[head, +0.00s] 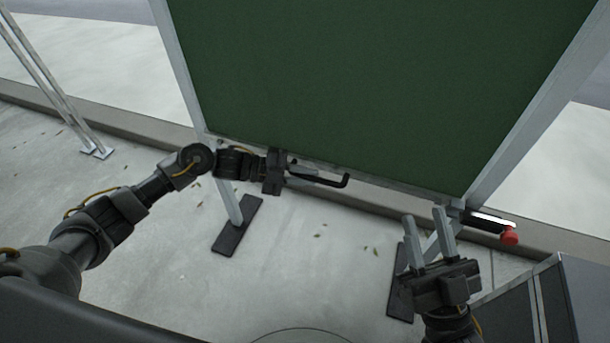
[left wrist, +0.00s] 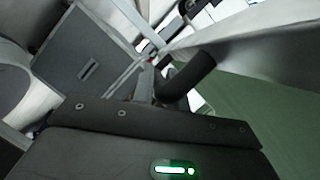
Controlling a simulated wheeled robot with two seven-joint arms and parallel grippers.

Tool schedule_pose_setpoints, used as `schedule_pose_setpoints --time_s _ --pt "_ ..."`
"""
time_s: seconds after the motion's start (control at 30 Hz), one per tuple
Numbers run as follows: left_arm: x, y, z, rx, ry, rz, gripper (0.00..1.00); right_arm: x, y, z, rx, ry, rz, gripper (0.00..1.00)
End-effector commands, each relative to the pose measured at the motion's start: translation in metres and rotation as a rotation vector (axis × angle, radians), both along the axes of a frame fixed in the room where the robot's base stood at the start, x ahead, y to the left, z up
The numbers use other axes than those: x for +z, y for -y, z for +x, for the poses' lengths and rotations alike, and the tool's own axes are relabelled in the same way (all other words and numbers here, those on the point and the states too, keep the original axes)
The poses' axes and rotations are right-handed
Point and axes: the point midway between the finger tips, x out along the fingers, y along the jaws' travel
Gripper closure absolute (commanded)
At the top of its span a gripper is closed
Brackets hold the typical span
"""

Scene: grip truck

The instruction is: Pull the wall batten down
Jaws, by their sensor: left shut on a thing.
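A large dark green panel (head: 370,90) in a pale metal frame stands upright in front of me; I cannot tell which part is the batten. A black bent bar (head: 338,183), like a handle, sticks out at the panel's lower edge. My left gripper (head: 303,176) is shut on this black bar, just below the panel's bottom edge. In the left wrist view the black bar (left wrist: 188,76) shows as a thick rod close to the fingers, and the green panel (left wrist: 250,115) fills the right. My right gripper (head: 424,216) is open and empty, in front of the panel's lower right corner.
The frame's feet (head: 238,228) rest on the concrete floor. A black and white bar with a red end (head: 510,237) juts out right of my right gripper. A grey case (head: 585,295) stands at the lower right. A metal stand (head: 97,152) is at the left. Floor between the feet is clear.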

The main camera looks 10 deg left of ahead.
Motion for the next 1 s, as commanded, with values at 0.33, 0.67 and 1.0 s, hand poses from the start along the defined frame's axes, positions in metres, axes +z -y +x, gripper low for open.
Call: schedule_pose_setpoints --time_s 0.33,0.67,1.0 --pt "-0.005 0.002 -0.003 -0.002 -0.010 0.003 0.64 -0.001 0.000 0.000 0.000 -0.002 -0.001 0.64" --pt "-0.002 -0.007 -0.003 0.004 -0.007 0.005 0.64 0.000 -0.001 0.000 0.001 -0.006 -0.004 0.64" --pt "0.011 -0.065 -0.013 0.003 -0.008 0.006 0.64 -0.011 -0.010 0.003 0.021 -0.109 -0.061 0.64"
